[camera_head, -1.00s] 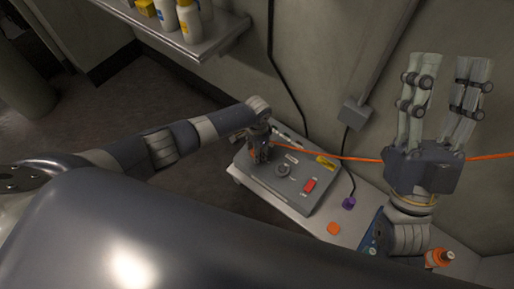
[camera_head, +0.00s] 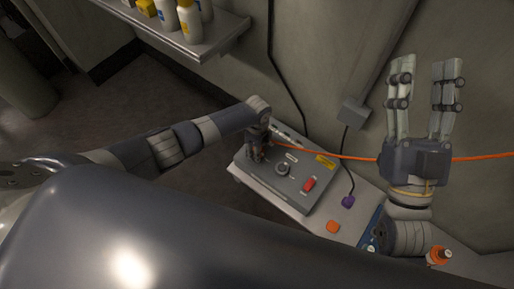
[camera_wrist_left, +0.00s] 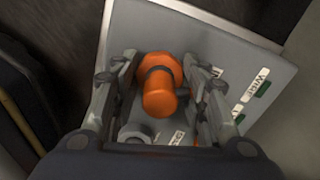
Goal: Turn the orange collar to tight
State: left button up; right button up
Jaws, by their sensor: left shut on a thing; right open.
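The orange collar (camera_wrist_left: 160,68) shows in the left wrist view, mounted on the grey panel box (camera_wrist_left: 215,45), with a rounded orange part standing toward the camera. My left gripper (camera_wrist_left: 160,85) is shut on it, one finger at each side. In the head view my left gripper (camera_head: 258,148) is at the left part of the panel box (camera_head: 300,207) and hides most of the collar. My right gripper (camera_head: 425,85) is open and empty, raised with its fingers up, away from the panel. I cannot read the collar's setting.
The panel carries a round knob (camera_head: 283,169), a red switch (camera_head: 309,184) and a yellow label (camera_head: 326,161). An orange cable (camera_head: 335,157) runs right, past my right gripper. A purple item (camera_head: 348,202), an orange block (camera_head: 333,227) and an orange-capped bottle (camera_head: 439,256) are on the bench. A shelf (camera_head: 215,38) holds bottles.

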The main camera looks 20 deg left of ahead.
pick_arm(q)
jog(key=shift+d+m, duration=0.1)
jog(key=shift+m, duration=0.4)
jog(key=o, duration=1.1)
jog(key=shift+c, duration=0.2)
notch_tip(320, 180, up, 12)
dwell(0.3)
